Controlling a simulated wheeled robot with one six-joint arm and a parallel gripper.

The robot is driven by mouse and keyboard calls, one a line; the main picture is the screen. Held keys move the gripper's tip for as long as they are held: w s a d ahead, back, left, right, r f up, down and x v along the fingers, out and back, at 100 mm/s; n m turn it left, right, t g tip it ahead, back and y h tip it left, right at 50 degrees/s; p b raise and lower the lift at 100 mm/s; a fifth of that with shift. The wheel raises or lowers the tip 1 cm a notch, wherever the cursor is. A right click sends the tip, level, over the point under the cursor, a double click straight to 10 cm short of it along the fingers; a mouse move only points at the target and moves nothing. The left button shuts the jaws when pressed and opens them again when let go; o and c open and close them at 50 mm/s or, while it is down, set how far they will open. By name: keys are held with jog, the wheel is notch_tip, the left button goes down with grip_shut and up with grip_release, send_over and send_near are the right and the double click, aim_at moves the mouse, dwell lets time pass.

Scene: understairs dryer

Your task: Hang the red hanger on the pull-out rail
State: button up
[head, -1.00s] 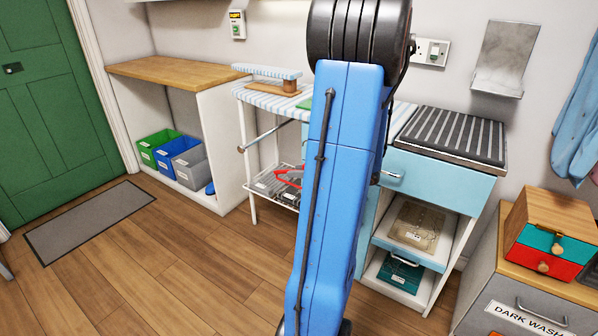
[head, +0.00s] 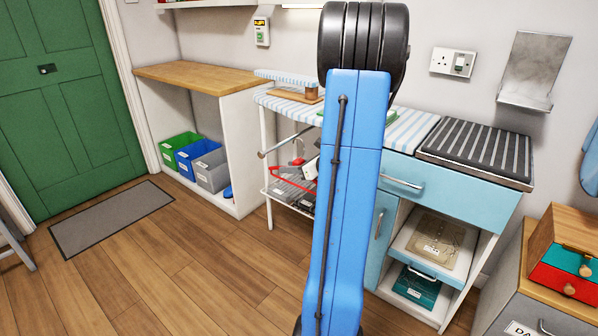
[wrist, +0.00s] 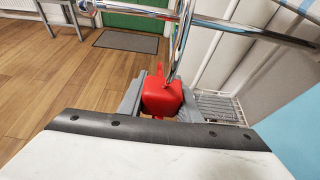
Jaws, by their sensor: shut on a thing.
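The red hanger (head: 278,178) shows just left of my blue arm in the head view, below the pull-out rail (head: 283,143). In the wrist view my gripper (wrist: 160,103) is shut on the red neck block of the hanger (wrist: 160,94). Its chrome hook rises from the block to the height of the chrome rail (wrist: 262,33). The hook crosses the rail in the picture; I cannot tell whether it is over the rail or in front of it. In the head view my arm hides part of the hanger and most of my gripper.
A wire shelf rack (head: 283,192) stands below the rail, under the striped ironing surface (head: 290,106). Blue cabinets (head: 450,192) stand to the right. Green, blue and grey bins (head: 211,172) sit at the left. The wooden floor (head: 170,250) in front is clear.

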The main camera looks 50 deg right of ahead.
jog(key=w, duration=0.7)
jog(key=shift+w+a, duration=0.35)
jog(key=shift+w+f, duration=0.25)
jog(key=shift+f, duration=1.15)
jog(key=o, duration=1.2)
jog(key=shift+s, duration=0.1)
jog(key=shift+c, duration=0.2)
jog(key=v, duration=1.7)
jog(key=shift+s, duration=0.2)
